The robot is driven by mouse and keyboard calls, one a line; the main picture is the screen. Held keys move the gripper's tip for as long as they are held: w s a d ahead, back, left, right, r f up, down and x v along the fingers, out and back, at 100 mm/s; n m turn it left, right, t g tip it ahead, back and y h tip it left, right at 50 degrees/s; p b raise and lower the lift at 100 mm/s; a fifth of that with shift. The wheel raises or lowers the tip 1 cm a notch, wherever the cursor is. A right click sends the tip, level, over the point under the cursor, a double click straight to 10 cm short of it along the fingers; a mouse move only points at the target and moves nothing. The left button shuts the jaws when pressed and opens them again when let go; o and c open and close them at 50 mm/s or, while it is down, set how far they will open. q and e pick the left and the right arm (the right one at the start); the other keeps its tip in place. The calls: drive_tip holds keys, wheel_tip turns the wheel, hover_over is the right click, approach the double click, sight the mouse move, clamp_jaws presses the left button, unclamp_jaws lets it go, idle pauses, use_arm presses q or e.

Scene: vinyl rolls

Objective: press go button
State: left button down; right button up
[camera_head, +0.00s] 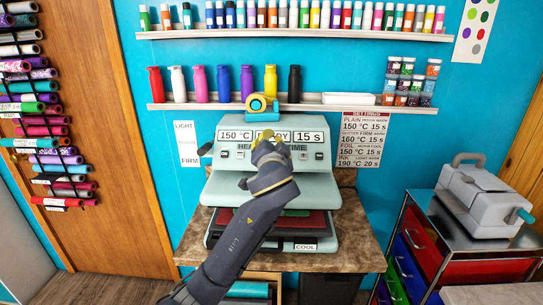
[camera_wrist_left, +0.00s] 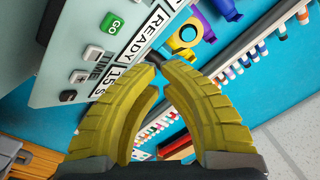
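The GO button is a small green square (camera_wrist_left: 112,27) lettered GO on the pale front panel (camera_wrist_left: 75,60) of the heat press in the left wrist view. In the head view the press (camera_head: 232,157) stands on a bench at the centre, and my left gripper hides the button there. My left gripper (camera_head: 268,137) is in front of the panel, over part of the READY display. In the left wrist view its yellow fingers (camera_wrist_left: 158,68) curve in, tips close together with nothing between them. The GO button lies up and left of the tips. My right gripper is not in view.
Shelves of bottles run along the blue wall. A settings sign (camera_head: 363,138) hangs to the right. A grey machine (camera_head: 480,200) stands on a drawer cart at the right. Vinyl rolls hang at the left.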

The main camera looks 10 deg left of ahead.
use_arm(q)
drive_tip(key=shift+w+a+f, duration=0.15)
drive_tip(key=shift+w+f, duration=0.7)
drive_tip(key=shift+w+a+f, duration=0.1)
drive_tip(key=shift+w+f, duration=0.75)
drive_tip(key=shift+w+a+f, duration=0.1)
drive_tip(key=shift+w+f, duration=0.55)
idle(1.7)
drive_tip(key=shift+s+r, duration=0.65)
idle(0.5)
drive_tip(key=shift+s+d+r, duration=0.2)
drive_tip(key=shift+s+r, duration=0.7)
drive_tip(key=shift+s+d+r, duration=0.15)
drive_tip(key=shift+s+r, duration=0.7)
drive_tip(key=shift+f, duration=0.1)
